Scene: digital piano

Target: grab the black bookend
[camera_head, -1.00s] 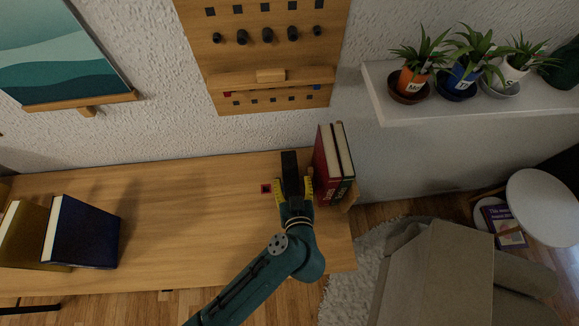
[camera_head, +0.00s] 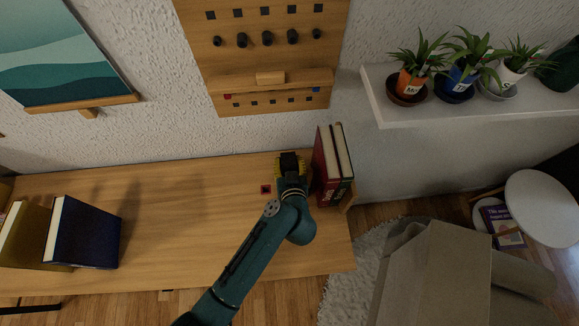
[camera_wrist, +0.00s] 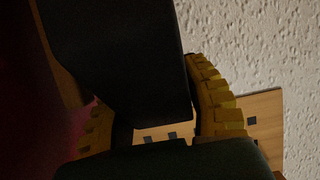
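The black bookend (camera_head: 289,160) stands at the wall side of the wooden desk, left of the upright red and dark books. My gripper (camera_head: 291,170) has its yellow fingers on either side of the bookend, seen steeply from above in the head view. In the wrist view the bookend (camera_wrist: 130,60) is a large dark block, with the right yellow finger (camera_wrist: 218,100) close along its edge. The left finger (camera_wrist: 95,130) is partly hidden. I cannot tell whether both fingers press on the block.
The red book (camera_head: 326,168) stands very close to the right of my gripper. A pegboard (camera_head: 262,88) hangs on the wall above. Blue (camera_head: 85,235) and olive books stand at the desk's left. The middle of the desk (camera_head: 180,215) is clear.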

